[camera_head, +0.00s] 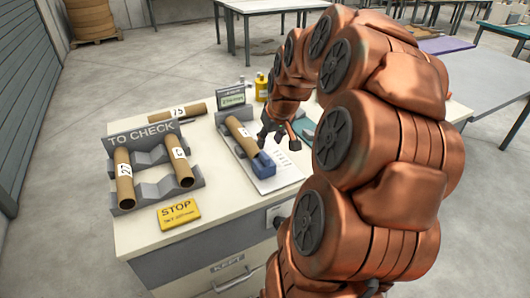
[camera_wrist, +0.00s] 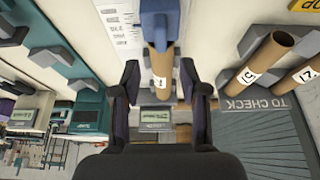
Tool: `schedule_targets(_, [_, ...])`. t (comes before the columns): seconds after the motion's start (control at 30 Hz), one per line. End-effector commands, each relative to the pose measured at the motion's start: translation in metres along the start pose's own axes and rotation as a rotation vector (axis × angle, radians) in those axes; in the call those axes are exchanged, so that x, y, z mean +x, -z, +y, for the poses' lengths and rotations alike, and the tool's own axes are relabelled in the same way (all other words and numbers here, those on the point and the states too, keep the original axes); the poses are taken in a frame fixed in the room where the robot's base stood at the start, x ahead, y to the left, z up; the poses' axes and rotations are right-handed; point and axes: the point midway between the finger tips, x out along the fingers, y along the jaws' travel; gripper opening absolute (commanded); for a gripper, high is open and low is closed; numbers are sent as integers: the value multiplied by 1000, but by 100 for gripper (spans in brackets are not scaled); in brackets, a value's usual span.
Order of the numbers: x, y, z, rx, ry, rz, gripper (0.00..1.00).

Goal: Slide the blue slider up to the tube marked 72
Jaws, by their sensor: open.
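The blue slider (camera_head: 264,166) sits at the near end of a grey measuring fixture (camera_head: 222,123) on the bench. A brown cardboard tube (camera_head: 241,136) with a white label lies in the fixture; its number is too small to read. The tube's near end is close to the slider; I cannot tell if they touch. My gripper (camera_head: 280,137) is open and empty, just right of the tube. In the wrist view, the fingers (camera_wrist: 160,70) spread to either side of the tube (camera_wrist: 161,66), with the slider (camera_wrist: 160,22) beyond them at the top.
A grey TO CHECK rack (camera_head: 143,133) at left holds two labelled tubes. Another tube (camera_head: 177,113) lies behind it. A yellow STOP sign (camera_head: 179,213) is at the front. A small display (camera_head: 232,97) and yellow bottle (camera_head: 262,86) stand behind the fixture. A printed sheet (camera_head: 283,176) lies right of the slider.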

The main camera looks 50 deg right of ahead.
Motion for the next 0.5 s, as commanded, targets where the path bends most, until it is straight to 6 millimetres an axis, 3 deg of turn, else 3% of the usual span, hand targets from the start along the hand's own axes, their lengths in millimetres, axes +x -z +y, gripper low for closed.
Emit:
schedule_targets(0.17, [11,-1,0,0,2,-6,44])
schedule_targets(0.5, [53,-1,-1,0,3,-6,44])
